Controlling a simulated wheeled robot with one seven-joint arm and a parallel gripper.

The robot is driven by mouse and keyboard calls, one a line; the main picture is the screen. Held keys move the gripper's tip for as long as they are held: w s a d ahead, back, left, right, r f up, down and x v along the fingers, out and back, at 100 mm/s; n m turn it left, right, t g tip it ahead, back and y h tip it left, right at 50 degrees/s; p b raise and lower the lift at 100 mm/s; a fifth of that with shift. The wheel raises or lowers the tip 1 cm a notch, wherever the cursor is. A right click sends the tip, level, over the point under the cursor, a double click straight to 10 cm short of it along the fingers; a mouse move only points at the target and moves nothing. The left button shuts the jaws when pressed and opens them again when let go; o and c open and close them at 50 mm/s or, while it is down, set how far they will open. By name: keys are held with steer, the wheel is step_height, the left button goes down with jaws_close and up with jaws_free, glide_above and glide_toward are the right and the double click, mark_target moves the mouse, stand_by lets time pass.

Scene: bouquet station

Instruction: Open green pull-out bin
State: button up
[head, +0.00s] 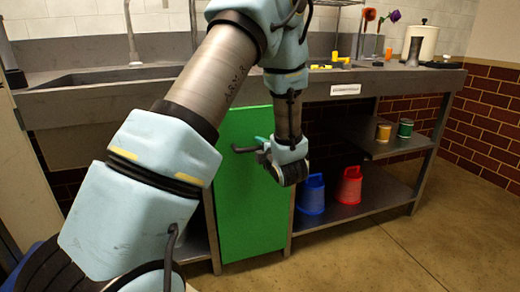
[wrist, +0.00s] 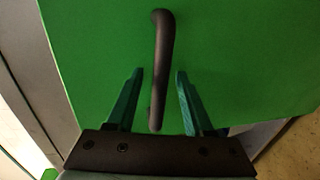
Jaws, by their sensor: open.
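The green pull-out bin front (head: 243,208) stands under the counter, left of the open shelves, and looks flush with the frame. It fills most of the wrist view (wrist: 90,40). Its dark bar handle (wrist: 162,50) runs up the middle of the wrist view; in the head view part of the handle (head: 243,149) shows left of my gripper. My gripper (wrist: 158,75) is open, one teal finger on each side of the handle's lower part, with gaps visible. In the head view my wrist hides part of the bin front and the fingers are mostly hidden.
A blue bucket (head: 311,195) and a red bucket (head: 349,186) stand on the low shelf right of the bin. Two spools, one yellow (head: 383,132) and one green (head: 405,129), sit on the shelf above. The floor (head: 380,255) in front is clear.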

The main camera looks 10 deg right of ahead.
jaws_close()
stand_by(1.4)
